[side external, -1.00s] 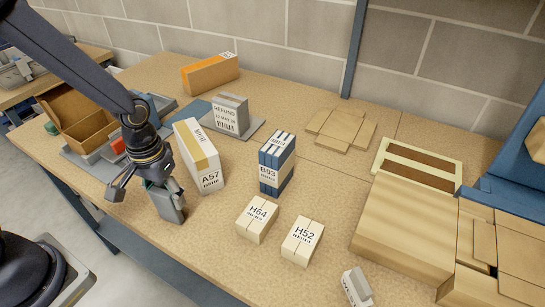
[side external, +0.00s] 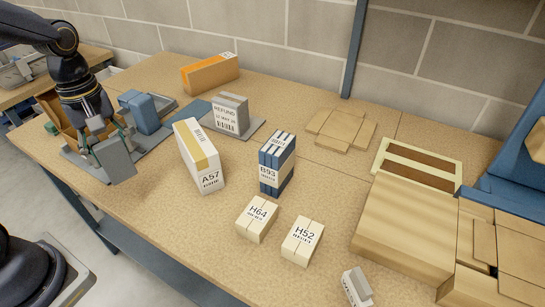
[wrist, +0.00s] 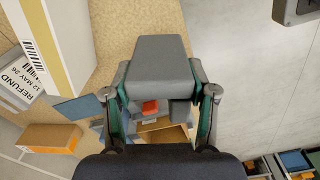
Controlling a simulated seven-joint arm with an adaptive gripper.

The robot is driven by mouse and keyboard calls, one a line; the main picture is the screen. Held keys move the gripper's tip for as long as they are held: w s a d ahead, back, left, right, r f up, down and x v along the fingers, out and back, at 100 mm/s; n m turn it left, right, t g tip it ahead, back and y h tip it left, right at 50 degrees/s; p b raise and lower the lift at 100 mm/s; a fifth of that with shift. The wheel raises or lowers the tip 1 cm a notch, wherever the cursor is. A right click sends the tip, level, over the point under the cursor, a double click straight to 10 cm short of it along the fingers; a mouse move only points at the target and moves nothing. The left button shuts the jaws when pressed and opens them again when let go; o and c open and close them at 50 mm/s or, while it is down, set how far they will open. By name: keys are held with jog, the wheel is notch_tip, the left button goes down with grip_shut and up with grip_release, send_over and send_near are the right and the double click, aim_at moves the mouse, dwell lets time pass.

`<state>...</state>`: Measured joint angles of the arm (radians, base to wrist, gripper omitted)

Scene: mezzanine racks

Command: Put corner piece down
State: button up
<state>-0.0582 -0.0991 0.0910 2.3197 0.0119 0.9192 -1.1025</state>
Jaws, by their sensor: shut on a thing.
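My gripper (side external: 98,138) is shut on a grey corner piece (side external: 115,160), holding it tilted in the air at the left front part of the table. In the wrist view the grey corner piece (wrist: 158,60) sits between the two fingers of my gripper (wrist: 160,95). Behind and below it is a grey tray (side external: 152,140) with a blue block (side external: 147,113) at its back. An open cardboard box (side external: 55,112) stands behind my gripper, partly hidden by it. In the wrist view a small red thing (wrist: 150,107) shows beyond the held piece.
A white box A57 (side external: 196,158) stands to the right of my gripper. A grey REFUND box (side external: 230,115), an orange box (side external: 210,73) and a blue box B93 (side external: 276,165) stand further off. Bare tabletop (side external: 150,200) lies in front of A57.

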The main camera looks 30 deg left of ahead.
jog(key=s+a+r+n, duration=0.1)
jog(key=s+a+n, duration=0.1)
jog(key=a+n, duration=0.3)
jog(key=shift+m, duration=0.6)
jog(key=shift+w+a+f, duration=0.85)
jog(key=shift+w+f, duration=1.3)
jog(key=shift+w, duration=0.05)
jog(key=shift+w+a+f, duration=0.85)
jog(key=shift+w+f, duration=1.25)
jog(key=shift+w, duration=0.15)
jog(key=shift+w+a+f, duration=0.85)
jog(key=shift+w+f, duration=1.3)
jog(key=shift+w, duration=0.05)
jog(key=shift+f, duration=0.15)
jog(key=o, duration=0.7)
jog(key=shift+o, duration=0.2)
